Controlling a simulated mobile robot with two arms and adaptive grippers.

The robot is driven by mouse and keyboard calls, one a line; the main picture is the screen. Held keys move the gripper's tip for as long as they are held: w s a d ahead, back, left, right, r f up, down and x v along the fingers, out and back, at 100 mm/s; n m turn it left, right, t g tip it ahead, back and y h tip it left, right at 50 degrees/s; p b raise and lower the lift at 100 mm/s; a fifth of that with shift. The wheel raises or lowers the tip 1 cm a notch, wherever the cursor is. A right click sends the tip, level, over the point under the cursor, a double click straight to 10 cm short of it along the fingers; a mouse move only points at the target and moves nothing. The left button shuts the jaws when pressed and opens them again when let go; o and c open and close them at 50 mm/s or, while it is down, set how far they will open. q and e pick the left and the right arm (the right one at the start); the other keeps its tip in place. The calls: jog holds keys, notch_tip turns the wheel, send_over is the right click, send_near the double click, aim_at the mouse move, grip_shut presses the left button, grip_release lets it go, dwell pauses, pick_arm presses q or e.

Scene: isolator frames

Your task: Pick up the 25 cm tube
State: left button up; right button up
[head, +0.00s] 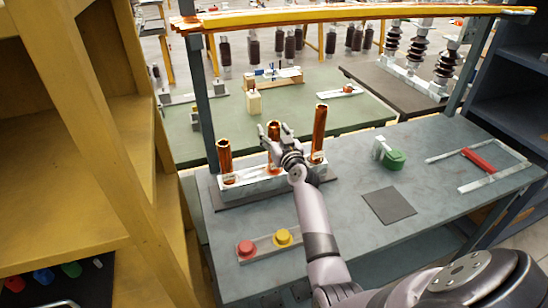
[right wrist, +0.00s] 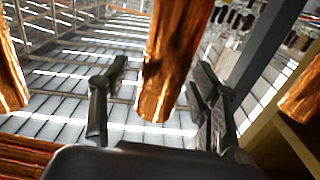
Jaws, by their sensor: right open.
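Three copper-coloured tubes stand upright in a white holder block (head: 262,184) on the grey table: a left tube (head: 225,160), a middle tube (head: 273,133) and a right tube (head: 319,132). The right tube looks the tallest. No marking that I can read tells which is 25 cm. My right gripper (head: 273,140) is open at the middle tube and hides part of it. In the right wrist view the middle tube (right wrist: 172,60) shows between the spread fingers (right wrist: 160,80), with gaps on both sides. My left gripper is out of view.
A red button (head: 246,249) and a yellow button (head: 283,238) sit on a bar at the front. A green object (head: 393,159) and a dark square pad (head: 388,206) lie right. An orange-yellow beam (head: 350,14) crosses above; yellow shelving (head: 70,150) stands left.

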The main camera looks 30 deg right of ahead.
jog(key=shift+c, duration=0.2)
grip_shut()
dwell(0.5)
dwell(0.3)
jog(key=shift+r, duration=0.25)
